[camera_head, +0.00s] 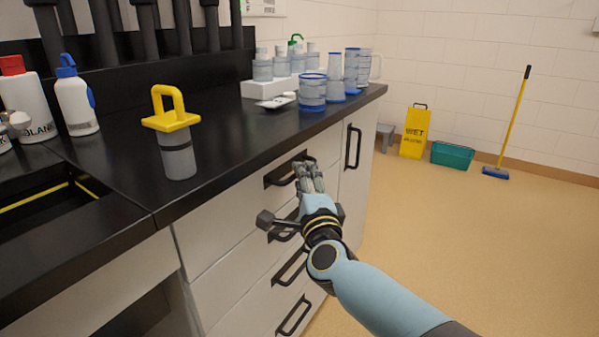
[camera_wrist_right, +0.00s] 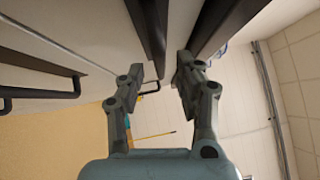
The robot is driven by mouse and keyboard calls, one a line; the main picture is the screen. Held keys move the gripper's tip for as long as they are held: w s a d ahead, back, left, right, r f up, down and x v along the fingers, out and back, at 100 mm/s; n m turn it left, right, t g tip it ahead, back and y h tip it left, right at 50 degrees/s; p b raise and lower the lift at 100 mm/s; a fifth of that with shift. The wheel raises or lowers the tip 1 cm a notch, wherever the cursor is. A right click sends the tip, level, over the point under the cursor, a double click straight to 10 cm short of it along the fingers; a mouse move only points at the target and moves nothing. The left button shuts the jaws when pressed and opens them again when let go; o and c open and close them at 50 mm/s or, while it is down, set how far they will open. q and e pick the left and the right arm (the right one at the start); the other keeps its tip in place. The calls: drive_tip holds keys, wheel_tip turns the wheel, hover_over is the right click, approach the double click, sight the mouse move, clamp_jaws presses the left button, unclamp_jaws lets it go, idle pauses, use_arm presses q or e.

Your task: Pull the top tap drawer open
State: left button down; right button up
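The top drawer (camera_head: 212,232) is a pale front just under the black counter, and it looks closed, flush with the fronts around it. Its dark bar handle (camera_head: 277,178) is partly hidden by my right gripper (camera_head: 308,168), which is at the handle's far end. In the right wrist view, the two grey fingers of my right gripper (camera_wrist_right: 165,70) stand apart. The dark handle bar (camera_wrist_right: 150,30) shows at the gap between the fingertips; I cannot tell whether they touch it. My left gripper is not in view.
Lower drawers with similar handles (camera_head: 292,268) are below, and a door with a vertical handle (camera_head: 353,147) is to the right. The counter (camera_head: 235,135) bears a yellow-handled container (camera_head: 178,150), bottles and beakers. The floor (camera_head: 470,230) at right is clear; a yellow wet-floor sign (camera_head: 414,133) stands behind.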

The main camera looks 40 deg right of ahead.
drive_tip(key=shift+x, duration=1.55)
drive_tip(key=shift+c, duration=0.3)
clamp_jaws()
drive_tip(key=shift+f, duration=0.1)
